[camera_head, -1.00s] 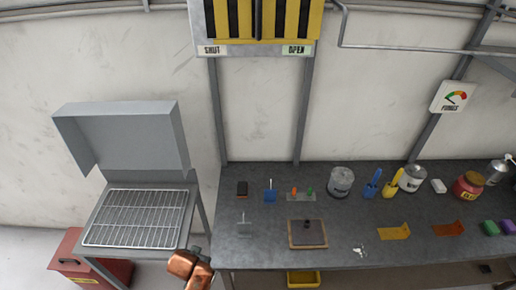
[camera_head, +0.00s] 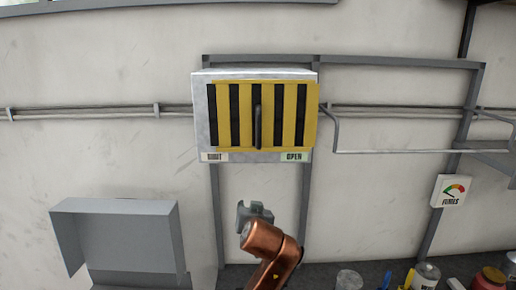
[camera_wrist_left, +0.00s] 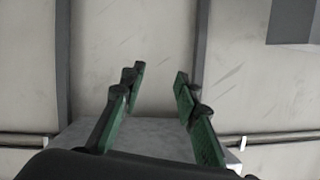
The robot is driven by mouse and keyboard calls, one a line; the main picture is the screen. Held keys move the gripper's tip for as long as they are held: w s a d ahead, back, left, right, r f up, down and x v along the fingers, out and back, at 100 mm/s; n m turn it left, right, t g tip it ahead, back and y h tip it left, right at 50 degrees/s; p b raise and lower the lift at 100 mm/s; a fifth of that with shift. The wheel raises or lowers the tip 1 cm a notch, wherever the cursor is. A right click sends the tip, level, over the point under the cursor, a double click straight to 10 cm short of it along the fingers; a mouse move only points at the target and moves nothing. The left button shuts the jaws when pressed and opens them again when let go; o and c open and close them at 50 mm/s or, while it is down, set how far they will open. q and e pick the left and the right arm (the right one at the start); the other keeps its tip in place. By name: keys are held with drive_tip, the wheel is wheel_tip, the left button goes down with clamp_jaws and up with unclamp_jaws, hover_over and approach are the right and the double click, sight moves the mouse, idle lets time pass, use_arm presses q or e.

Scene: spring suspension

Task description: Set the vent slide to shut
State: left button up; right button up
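The vent (camera_head: 202,125) is a pale metal box on the wall. Its yellow slide plate (camera_head: 273,115) has upright slots showing black and sits toward the right, its right edge slightly past the box. A dark upright handle (camera_head: 257,127) stands at mid-front. The SHUT label (camera_head: 215,157) is at lower left, the OPEN label (camera_head: 294,156) at lower right. My left gripper (camera_head: 254,208) is below the vent, apart from it. In the left wrist view its green fingers (camera_wrist_left: 157,110) are spread and empty, with a pale box face, likely the vent's underside (camera_wrist_left: 150,135), behind them. My right gripper is out of view.
Grey posts (camera_head: 306,205) and pipes (camera_head: 400,152) run on the wall around the vent. A grey hood (camera_head: 120,230) is at lower left. A FUMES gauge (camera_head: 451,191) hangs at right above the bench with its jars.

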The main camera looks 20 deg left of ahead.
use_arm(q)
drive_tip(key=s+d+r+n+t+y, duration=0.1)
drive_tip(key=d+r, duration=0.1)
drive_tip(key=r, duration=0.6)
drive_tip(key=s+d+r+t, duration=0.1)
drive_tip(key=d+r, duration=0.1)
drive_tip(key=r, duration=0.5)
drive_tip(key=n+t+y, duration=0.1)
drive_tip(key=n+y, duration=0.1)
approach(259, 121)
drive_tip(key=x, duration=0.4)
drive_tip(key=p+x, duration=0.3)
drive_tip(key=x, duration=0.3)
drive_tip(key=shift+w+a+f, duration=0.1)
drive_tip(key=shift+w+a, duration=0.05)
drive_tip(key=shift+w, duration=0.2)
clamp_jaws()
